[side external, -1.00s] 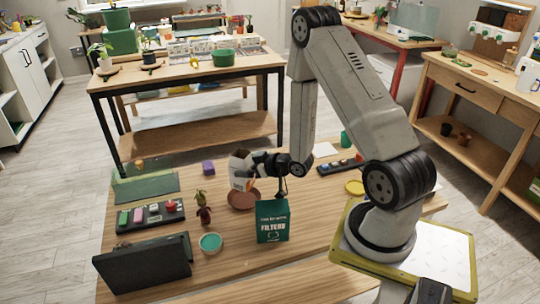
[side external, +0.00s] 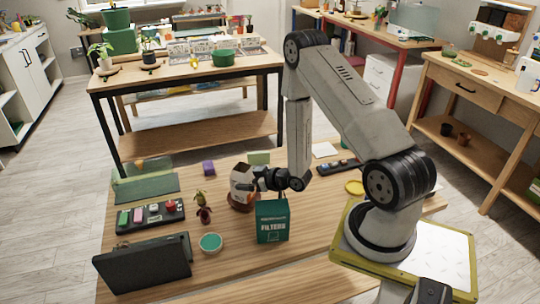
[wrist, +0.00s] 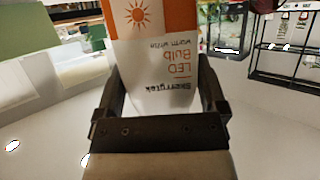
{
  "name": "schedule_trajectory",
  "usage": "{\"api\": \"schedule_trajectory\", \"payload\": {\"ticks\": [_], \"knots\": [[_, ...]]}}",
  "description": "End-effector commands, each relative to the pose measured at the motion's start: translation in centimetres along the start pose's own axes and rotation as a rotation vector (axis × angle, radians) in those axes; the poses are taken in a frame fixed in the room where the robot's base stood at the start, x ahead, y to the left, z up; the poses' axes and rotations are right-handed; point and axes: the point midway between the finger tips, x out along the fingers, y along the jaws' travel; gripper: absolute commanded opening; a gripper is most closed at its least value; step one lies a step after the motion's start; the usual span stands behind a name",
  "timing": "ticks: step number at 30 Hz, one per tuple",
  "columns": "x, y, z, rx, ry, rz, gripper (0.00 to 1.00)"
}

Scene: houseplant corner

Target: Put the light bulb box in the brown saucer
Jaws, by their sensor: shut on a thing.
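The light bulb box (side external: 239,180) is white and orange. It is held between the fingers of my gripper (side external: 256,181), which is shut on it. In the wrist view the box (wrist: 155,55) stands between the two fingers (wrist: 160,95), with its LED bulb print upside down. The brown saucer (side external: 238,206) lies on the table, and the box is over it, low down and looking slightly tilted. The box and gripper hide much of the saucer. I cannot tell whether the box's bottom touches it.
A green filters box (side external: 272,222) stands close in front of the gripper, to the right of the saucer. Small plants (side external: 203,206) stand just left of the saucer. A teal-topped bowl (side external: 210,242) and a black case (side external: 145,264) are nearer the front.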

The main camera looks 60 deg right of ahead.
Motion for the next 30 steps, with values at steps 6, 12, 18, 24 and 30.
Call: {"api": "schedule_trajectory", "payload": {"ticks": [6, 12, 18, 24, 30], "knots": [[0.15, 0.01, 0.33, 0.000, 0.001, 0.001, 0.33], [0.16, 0.01, 0.37, 0.000, 0.001, 0.000, 0.33], [0.31, 0.00, 0.75, 0.000, 0.001, 0.000, 0.33], [0.43, 0.00, 1.05, 0.001, 0.001, 0.000, 1.00], [0.42, 0.00, 1.03, 0.000, 0.001, 0.000, 1.00]]}}
